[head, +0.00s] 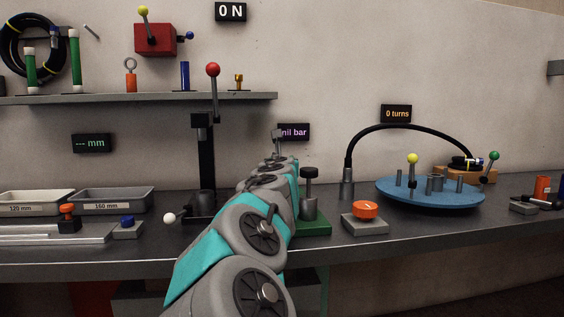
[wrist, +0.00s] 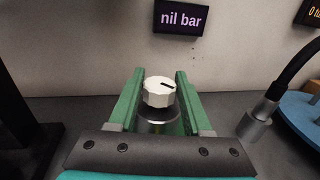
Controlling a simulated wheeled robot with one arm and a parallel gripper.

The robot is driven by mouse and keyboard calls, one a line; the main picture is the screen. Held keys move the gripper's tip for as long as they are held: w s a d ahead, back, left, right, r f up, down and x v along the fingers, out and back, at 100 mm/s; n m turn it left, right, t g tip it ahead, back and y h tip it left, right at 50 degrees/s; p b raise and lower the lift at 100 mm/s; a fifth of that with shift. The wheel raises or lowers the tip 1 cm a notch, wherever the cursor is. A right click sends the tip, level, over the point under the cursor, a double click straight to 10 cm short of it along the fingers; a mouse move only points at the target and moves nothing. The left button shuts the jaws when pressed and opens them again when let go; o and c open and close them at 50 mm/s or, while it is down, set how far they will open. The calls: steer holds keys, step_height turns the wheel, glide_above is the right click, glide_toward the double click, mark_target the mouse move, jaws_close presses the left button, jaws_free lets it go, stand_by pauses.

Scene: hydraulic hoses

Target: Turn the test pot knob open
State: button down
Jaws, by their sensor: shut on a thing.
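The test pot knob (wrist: 158,92) is white and faceted, with a dark pointer mark on its top. It sits on a round metal pot (wrist: 158,122), seen in the wrist view below the "nil bar" display (wrist: 181,17). My gripper (wrist: 160,72) has its two green fingers on either side of the knob and is shut on it. The pointer mark lies roughly crosswise, towards the right finger. In the head view my arm hides the knob, the pot and the fingers. The display is partly covered there (head: 294,132).
A black-topped fixture on a green base (head: 313,225) and an orange knob (head: 364,209) stand right of my arm. A lever stand (head: 206,165) is to its left. A blue turntable (head: 430,196) with a black hose (head: 405,127) is further right.

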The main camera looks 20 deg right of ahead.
steer(key=shift+r, duration=0.15)
steer(key=shift+c, duration=1.7)
jaws_free()
